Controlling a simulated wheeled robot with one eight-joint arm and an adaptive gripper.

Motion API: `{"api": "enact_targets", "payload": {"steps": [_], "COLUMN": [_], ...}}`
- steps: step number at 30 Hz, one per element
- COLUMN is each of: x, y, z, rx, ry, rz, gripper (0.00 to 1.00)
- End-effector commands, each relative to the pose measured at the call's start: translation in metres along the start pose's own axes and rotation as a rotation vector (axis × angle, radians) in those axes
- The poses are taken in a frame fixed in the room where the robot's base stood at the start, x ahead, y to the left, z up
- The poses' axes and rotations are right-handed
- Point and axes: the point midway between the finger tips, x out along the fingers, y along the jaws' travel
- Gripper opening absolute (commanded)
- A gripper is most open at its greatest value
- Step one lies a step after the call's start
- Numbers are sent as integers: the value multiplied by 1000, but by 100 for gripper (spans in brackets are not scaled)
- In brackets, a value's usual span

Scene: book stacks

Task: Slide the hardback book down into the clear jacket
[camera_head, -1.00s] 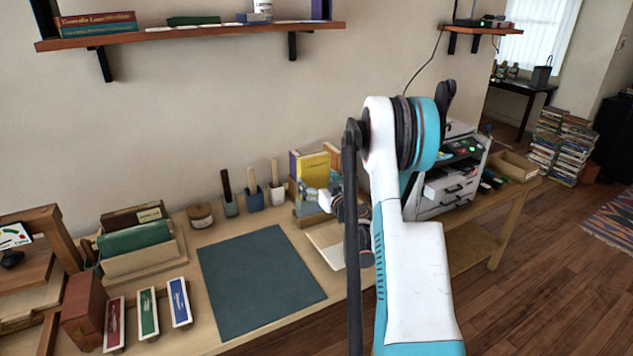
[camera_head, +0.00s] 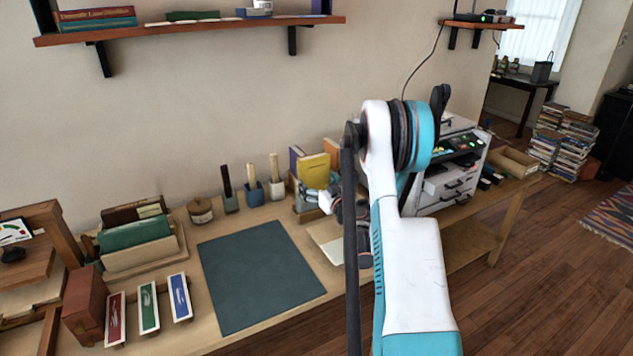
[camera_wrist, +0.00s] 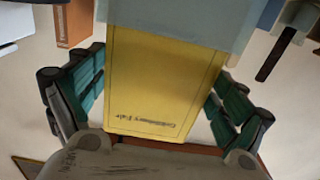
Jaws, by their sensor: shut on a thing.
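The yellow hardback book (camera_wrist: 165,80) is held between the green-padded fingers of my gripper (camera_wrist: 160,90). Its cover lettering appears upside down in the wrist view. A pale, bluish see-through sheet, which looks like the clear jacket (camera_wrist: 180,18), crosses the far end of the book and hides it. I cannot tell how deep the book sits in it. In the head view the yellow book (camera_head: 314,168) stands roughly upright at the back of the table, above a wooden holder. My arm and gripper partly cover the holder and jacket there.
A purple-blue book (camera_head: 296,157) stands close behind the yellow one. Handled tools in small pots (camera_head: 254,192) stand to the left. A dark mat (camera_head: 260,275) lies bare in front. A grey machine (camera_head: 445,180) stands right of my arm.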

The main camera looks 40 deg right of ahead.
Motion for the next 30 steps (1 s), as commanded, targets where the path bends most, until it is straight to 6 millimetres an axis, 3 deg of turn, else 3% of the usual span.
{"api": "enact_targets", "payload": {"steps": [19, 20, 21, 30], "x": [0, 0, 0, 0], "y": [0, 0, 0, 0], "z": [14, 14, 14, 14], "rx": [0, 0, 0, 0], "ry": [0, 0, 0, 0], "rz": [0, 0, 0, 0], "gripper": [50, 96, 100, 100]}}
